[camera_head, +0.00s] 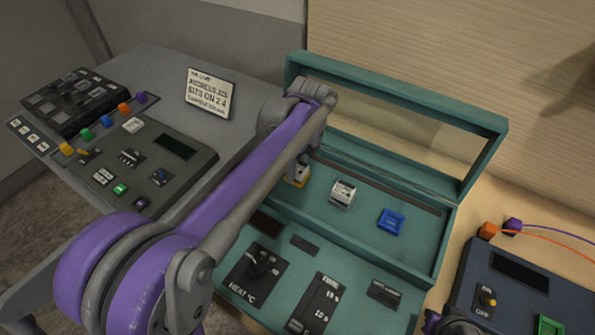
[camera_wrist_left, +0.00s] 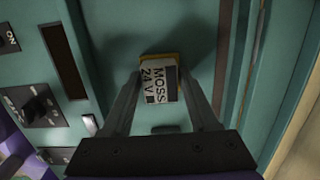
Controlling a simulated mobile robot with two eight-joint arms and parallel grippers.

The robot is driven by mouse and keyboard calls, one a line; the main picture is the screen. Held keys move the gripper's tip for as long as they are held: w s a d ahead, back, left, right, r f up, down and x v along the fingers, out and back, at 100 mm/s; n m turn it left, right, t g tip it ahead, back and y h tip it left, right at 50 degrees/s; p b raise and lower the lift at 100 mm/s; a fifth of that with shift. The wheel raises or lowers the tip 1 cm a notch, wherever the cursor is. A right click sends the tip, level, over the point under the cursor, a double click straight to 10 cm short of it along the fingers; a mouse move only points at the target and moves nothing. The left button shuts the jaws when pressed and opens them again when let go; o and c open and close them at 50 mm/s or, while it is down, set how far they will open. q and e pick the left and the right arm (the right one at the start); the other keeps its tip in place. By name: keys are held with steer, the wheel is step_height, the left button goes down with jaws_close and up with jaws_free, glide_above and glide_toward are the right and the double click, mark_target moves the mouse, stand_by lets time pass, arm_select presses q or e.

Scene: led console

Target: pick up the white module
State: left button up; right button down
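The teal console has an open bay (camera_head: 365,222) with small modules in it. A white module (camera_head: 343,192) with dark marks on its top sits in the middle of the bay. Left of it, a white and yellow module (camera_head: 297,174) is partly hidden by my left arm. In the left wrist view, a module with a white label reading "MOSS 24 V" (camera_wrist_left: 158,84) and a yellow edge lies between the fingertips of my left gripper (camera_wrist_left: 160,76). The fingers stand on both sides of it; I cannot tell whether they touch it.
A blue module (camera_head: 391,222) sits right in the bay. The raised lid frame (camera_head: 480,165) stands behind. Knob and slider panels (camera_head: 258,268) lie in front. A dark box (camera_head: 520,290) with cables stands at right. A grey table holds a sign (camera_head: 210,92) and control panels (camera_head: 150,160).

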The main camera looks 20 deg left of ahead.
arm_select(q)
jaws_close()
steer(key=shift+r, duration=0.1)
